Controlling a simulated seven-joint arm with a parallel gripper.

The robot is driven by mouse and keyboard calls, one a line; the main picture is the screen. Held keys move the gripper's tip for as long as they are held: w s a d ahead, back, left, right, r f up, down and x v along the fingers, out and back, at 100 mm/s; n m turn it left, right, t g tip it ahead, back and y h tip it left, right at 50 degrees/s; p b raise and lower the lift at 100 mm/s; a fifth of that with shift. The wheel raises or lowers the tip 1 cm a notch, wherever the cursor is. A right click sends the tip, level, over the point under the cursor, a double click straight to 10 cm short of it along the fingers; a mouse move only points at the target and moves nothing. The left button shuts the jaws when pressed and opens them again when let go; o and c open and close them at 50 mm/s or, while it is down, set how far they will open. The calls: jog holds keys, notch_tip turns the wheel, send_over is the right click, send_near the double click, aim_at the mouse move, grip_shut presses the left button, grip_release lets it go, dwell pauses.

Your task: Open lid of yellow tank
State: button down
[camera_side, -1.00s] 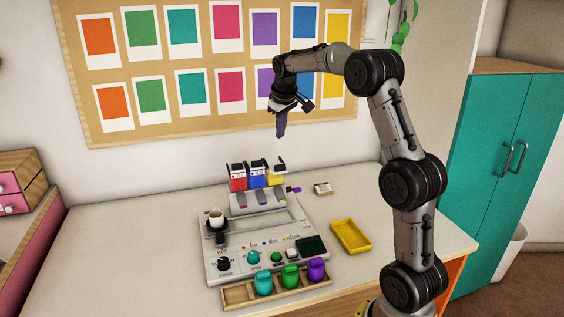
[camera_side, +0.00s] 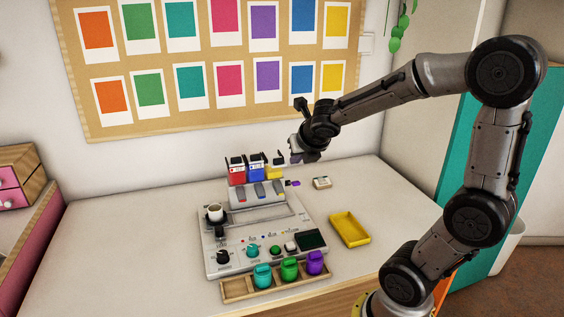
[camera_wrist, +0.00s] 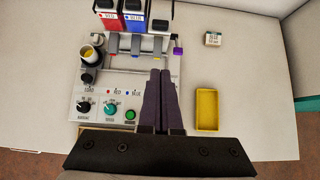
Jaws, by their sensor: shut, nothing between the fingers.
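The yellow tank (camera_side: 277,172) stands at the right end of a row of three tanks at the back of the grey machine, with a dark lid part and a white label on top. In the wrist view only a part of a tank (camera_wrist: 159,18) shows at the top edge, right of the blue one. My gripper (camera_side: 296,157) is just right of and above the yellow tank in the side view, apart from it as far as I can tell. In the wrist view its dark fingers (camera_wrist: 160,75) are together and empty.
The red tank (camera_side: 237,175) and blue tank (camera_side: 257,173) stand close on the left. A yellow tray (camera_side: 350,231) and a small white box (camera_side: 322,182) lie to the right. A wooden rack (camera_side: 240,288) with several coloured jars lies in front. The table's right side is mostly clear.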

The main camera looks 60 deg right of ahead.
aim_at(279, 162)
jog(key=shift+w+d+f, duration=1.1)
jog(key=shift+w+d, duration=0.15)
jog(key=shift+w, duration=0.1)
jog(key=shift+w+d+f, duration=1.1)
jog(key=shift+w+d, duration=0.2)
jog(key=shift+w, duration=0.05)
jog(key=shift+w+d+f, duration=1.1)
jog(key=shift+w+d, duration=0.15)
jog(key=shift+w, duration=0.1)
jog(key=shift+w+d, duration=0.45)
